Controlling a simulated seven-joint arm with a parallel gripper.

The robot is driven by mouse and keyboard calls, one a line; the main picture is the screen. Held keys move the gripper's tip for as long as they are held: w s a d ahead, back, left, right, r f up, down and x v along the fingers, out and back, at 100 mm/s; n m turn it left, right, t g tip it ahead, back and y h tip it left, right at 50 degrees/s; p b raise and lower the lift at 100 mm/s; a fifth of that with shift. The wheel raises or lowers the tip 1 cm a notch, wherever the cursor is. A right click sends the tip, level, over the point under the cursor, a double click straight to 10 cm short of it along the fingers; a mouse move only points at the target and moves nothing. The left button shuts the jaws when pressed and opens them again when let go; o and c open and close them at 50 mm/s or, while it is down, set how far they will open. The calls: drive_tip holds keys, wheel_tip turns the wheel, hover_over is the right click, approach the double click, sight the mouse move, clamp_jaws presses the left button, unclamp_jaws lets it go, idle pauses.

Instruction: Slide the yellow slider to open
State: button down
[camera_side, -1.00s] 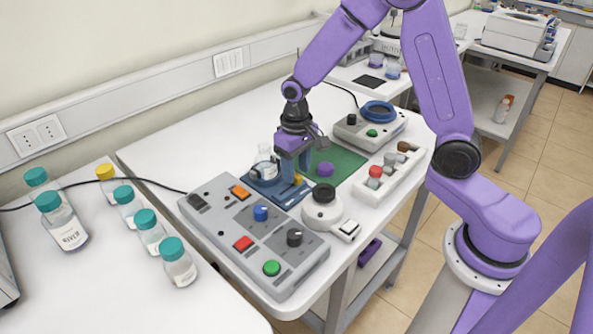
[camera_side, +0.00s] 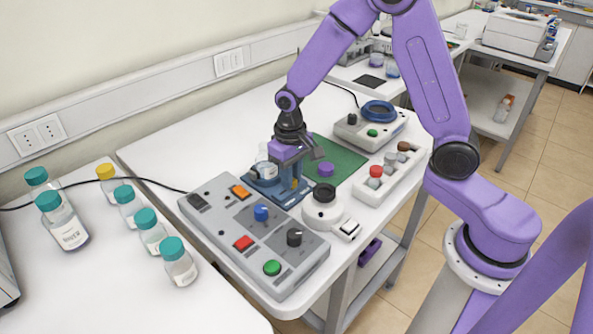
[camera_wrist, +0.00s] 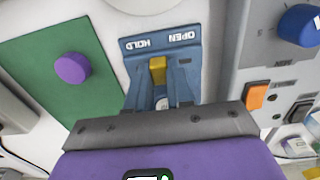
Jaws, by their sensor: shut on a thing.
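The yellow slider (camera_wrist: 157,68) sits on a blue fixture (camera_wrist: 132,45) labelled HOLD and OPEN. In the wrist view it is below the labels, nearer HOLD. My gripper (camera_wrist: 159,82) has its blue-grey fingers on both sides of the slider and is shut on it. In the side view my gripper (camera_side: 291,181) reaches down onto the fixture (camera_side: 267,189), and only a small bit of yellow shows by the fingers. A clear labware piece (camera_side: 264,170) stands at the fixture, partly hidden.
A grey control panel (camera_side: 213,216) with coloured buttons lies in front of the fixture. A green mat (camera_side: 343,160) with a purple knob (camera_side: 326,169) is behind it. A round white device (camera_side: 322,213) and a rack (camera_side: 399,173) stand to the right. Table at the back left is clear.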

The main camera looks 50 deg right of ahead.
sight(281, 193)
drive_tip(key=shift+a, duration=1.65)
drive_tip(key=c, duration=1)
unclamp_jaws()
drive_tip(key=shift+a, duration=0.15)
drive_tip(key=shift+r, duration=0.15)
wheel_tip(281, 193, up, 17)
drive_tip(key=shift+s, duration=0.1)
